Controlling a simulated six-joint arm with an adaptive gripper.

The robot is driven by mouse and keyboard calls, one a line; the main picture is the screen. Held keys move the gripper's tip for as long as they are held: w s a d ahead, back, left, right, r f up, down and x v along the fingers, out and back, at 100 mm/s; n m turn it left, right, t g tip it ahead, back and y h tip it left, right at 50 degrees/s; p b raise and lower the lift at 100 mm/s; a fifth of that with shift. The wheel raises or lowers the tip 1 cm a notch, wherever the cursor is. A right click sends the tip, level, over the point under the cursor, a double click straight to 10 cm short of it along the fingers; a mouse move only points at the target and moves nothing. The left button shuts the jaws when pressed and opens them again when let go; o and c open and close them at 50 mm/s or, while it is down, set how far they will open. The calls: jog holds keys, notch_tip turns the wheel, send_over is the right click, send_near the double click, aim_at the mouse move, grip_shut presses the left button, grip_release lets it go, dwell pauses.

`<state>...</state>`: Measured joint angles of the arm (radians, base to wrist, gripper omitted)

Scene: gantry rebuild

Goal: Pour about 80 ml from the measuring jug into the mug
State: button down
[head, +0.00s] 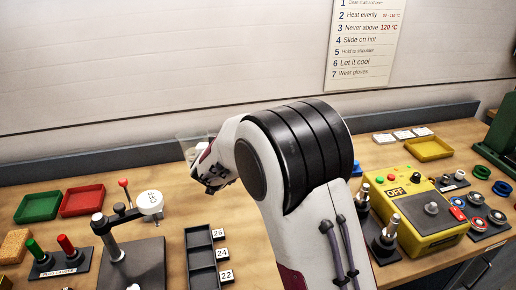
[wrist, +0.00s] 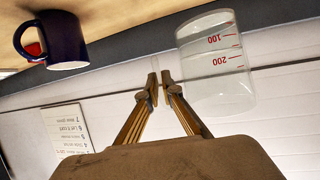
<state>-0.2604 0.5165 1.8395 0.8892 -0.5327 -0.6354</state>
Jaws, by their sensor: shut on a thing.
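The measuring jug (wrist: 215,80) is clear, with red 100 and 200 marks. It is in the wrist view, which shows the room upside down. My gripper (wrist: 159,86) is shut at the jug's handle side; the grip itself is hard to make out. The jug looks slightly tilted, and I cannot make out a liquid level in it. The dark blue mug (wrist: 66,42) stands on the bench to the left in that view, apart from the jug. In the head view a clear edge of the jug (head: 188,150) shows beside my wrist. My arm hides my fingertips there.
Red (head: 82,200) and green (head: 38,206) trays and a lever press (head: 120,225) stand at left. A black slotted holder (head: 201,262) lies in front. A yellow control box (head: 428,217) and a yellow tray (head: 429,148) are at right. A low grey upstand (head: 60,165) runs along the back.

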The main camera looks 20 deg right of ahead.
jog(key=shift+w+d+r, duration=0.4)
jog(key=shift+w+d, duration=0.4)
jog(key=shift+d, duration=2.85)
jog(key=shift+w+d+r, duration=0.45)
jog(key=shift+w+d, duration=0.35)
jog(key=shift+d, duration=2.85)
jog(key=shift+w+d+r, duration=0.4)
jog(key=shift+w+d, duration=0.4)
jog(key=shift+d, duration=2.85)
jog(key=s+d+f, duration=0.3)
jog(key=d, duration=0.6)
jog(key=s+d+f, duration=0.3)
jog(key=d, duration=0.7)
jog(key=shift+f+m, duration=0.3)
jog(key=shift+a, duration=0.2)
